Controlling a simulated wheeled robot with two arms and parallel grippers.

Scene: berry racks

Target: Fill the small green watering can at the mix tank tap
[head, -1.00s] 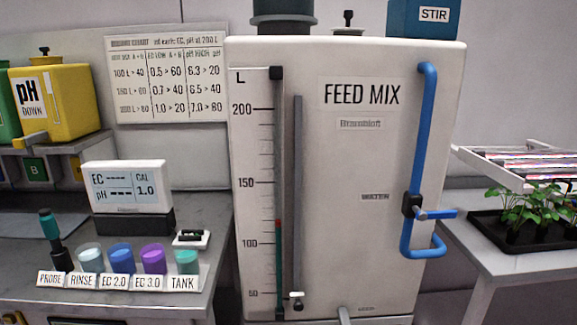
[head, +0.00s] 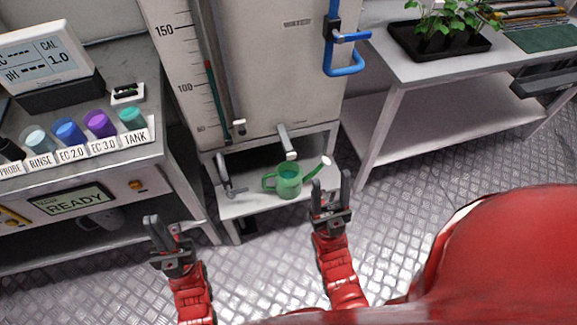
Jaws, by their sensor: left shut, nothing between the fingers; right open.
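The small green watering can (head: 287,184) stands upright on a low shelf (head: 246,208) under the mix tank (head: 262,75). Its handle points left and its spout rises to the right, ending in a pale rose. The grey tap (head: 287,142) sticks out from the tank's lower front, above the can. The can's top opening looks blue-green; I cannot tell whether that is water. My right gripper (head: 331,186) is open and empty, just right of and in front of the can, near its spout. My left gripper (head: 170,228) is shut and empty, left of the shelf, well apart from the can.
A grey lever-like fitting (head: 230,184) sits at the shelf's left. A bench with a meter and a row of coloured cups (head: 98,122) stands left. A table with a plant tray (head: 440,45) stands right. The metal floor in front is clear.

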